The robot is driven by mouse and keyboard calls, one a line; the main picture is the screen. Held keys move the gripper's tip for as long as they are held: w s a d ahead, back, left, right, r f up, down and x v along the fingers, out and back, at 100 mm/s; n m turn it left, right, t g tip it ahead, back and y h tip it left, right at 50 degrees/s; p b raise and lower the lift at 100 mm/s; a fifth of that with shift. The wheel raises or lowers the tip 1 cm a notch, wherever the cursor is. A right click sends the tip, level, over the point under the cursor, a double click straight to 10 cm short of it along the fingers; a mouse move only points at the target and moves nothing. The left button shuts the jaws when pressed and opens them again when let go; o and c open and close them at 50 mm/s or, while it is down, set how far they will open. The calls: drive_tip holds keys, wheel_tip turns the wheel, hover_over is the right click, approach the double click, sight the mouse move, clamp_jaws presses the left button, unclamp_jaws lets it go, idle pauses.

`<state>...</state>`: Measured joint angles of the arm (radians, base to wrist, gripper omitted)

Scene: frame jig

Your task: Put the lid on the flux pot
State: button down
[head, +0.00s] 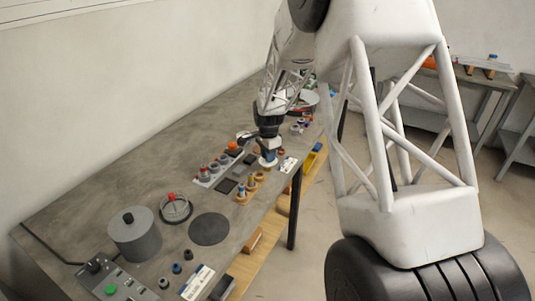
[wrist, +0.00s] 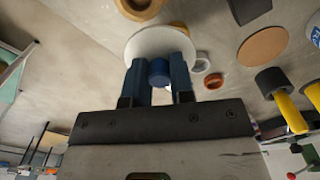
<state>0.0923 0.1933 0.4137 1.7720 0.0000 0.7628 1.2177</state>
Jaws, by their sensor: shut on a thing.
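My gripper (wrist: 158,75) has two blue fingers and is shut on a blue knob (wrist: 158,72) in the wrist view. The knob stands on a round white lid (wrist: 150,43), which lies beyond the fingertips. In the head view my gripper (head: 268,150) is over the far part of the bench, near its right edge, with the white lid (head: 268,162) below it. I cannot tell whether the lid is touching anything beneath. I cannot make out for certain which thing is the flux pot; it may be hidden under the lid or among the small round parts.
A grey bench (head: 120,193) carries a rack of small parts (head: 217,170) left of my gripper. Nearer stand a grey cylinder (head: 135,240), a clear dish with a red knob (head: 174,207) and a dark disc (head: 209,229). A tan ring (wrist: 140,8) is close to the lid.

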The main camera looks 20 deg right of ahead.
drive_tip(key=shift+r, duration=0.15)
idle(0.6)
drive_tip(key=shift+r, duration=0.6)
drive_tip(key=shift+w, duration=0.15)
drive_tip(key=w+a+r, duration=0.2)
drive_tip(key=w, duration=0.9)
drive_tip(key=w+a+r, duration=0.1)
drive_tip(key=w+a, duration=0.1)
drive_tip(key=w, duration=0.9)
drive_tip(key=shift+w+a+r, duration=0.2)
drive_tip(key=shift+a+r, duration=0.1)
drive_tip(key=shift+r, duration=0.05)
drive_tip(key=shift+f, duration=0.25)
drive_tip(key=shift+f, duration=2.25)
drive_tip(key=shift+f, duration=0.75)
